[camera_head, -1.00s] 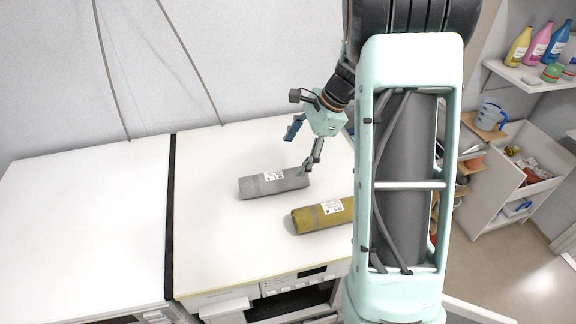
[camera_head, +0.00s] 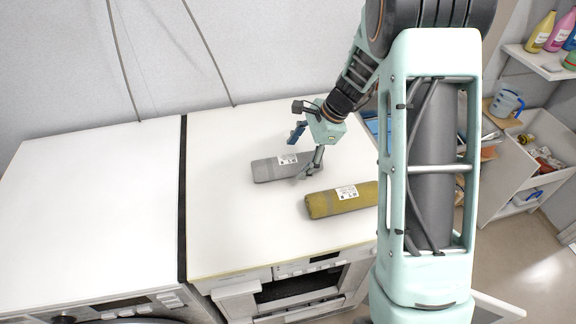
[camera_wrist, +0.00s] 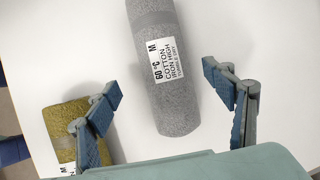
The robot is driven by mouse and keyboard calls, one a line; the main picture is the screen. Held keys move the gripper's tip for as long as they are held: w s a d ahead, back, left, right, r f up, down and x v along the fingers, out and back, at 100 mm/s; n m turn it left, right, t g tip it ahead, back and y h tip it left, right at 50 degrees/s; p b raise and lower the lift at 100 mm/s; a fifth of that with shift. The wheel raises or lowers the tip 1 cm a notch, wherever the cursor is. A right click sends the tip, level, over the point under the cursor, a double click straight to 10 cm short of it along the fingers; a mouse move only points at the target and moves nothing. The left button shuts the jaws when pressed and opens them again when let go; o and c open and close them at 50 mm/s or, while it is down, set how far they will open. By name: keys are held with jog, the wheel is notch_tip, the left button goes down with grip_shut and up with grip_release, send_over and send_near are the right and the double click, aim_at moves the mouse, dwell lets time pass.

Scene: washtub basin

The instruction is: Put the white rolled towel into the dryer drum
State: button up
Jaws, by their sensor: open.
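A light grey rolled towel (camera_head: 270,170) with a white label lies on top of the right-hand white machine; I see no whiter roll. In the wrist view the grey roll (camera_wrist: 172,105) runs from the top edge down between my fingers. My gripper (camera_head: 302,150) is open and empty at the roll's right part. In the wrist view the gripper (camera_wrist: 160,80) has one finger on each side of the roll, with gaps showing. I cannot tell its height over the roll. A dark opening (camera_head: 290,287) shows in the right-hand machine's front; its drum inside is not clearly visible.
A yellow rolled towel (camera_head: 330,203) lies just in front of the grey roll; it is also close to the left finger in the wrist view (camera_wrist: 65,120). The left machine's top (camera_head: 95,215) is bare. Shelves with bottles (camera_head: 540,32) stand at the right.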

aim_at(292, 158)
jog(key=x, duration=0.5)
jog(key=shift+w+a+p, duration=0.15)
jog(key=shift+w+p, duration=0.05)
jog(key=shift+p, duration=0.15)
jog(key=shift+r, duration=0.1)
jog(key=c, duration=1.5)
jog(key=shift+r, duration=0.1)
jog(key=shift+w+r, duration=0.1)
jog(key=shift+r, duration=0.5)
jog(key=s+d+r+b, duration=0.1)
jog(key=s+d+r, duration=0.2)
jog(key=s+r, duration=0.8)
jog(key=s, duration=0.2)
jog(key=shift+s+r+b, duration=0.3)
jog(key=shift+s+b, duration=0.05)
jog(key=shift+s, duration=0.05)
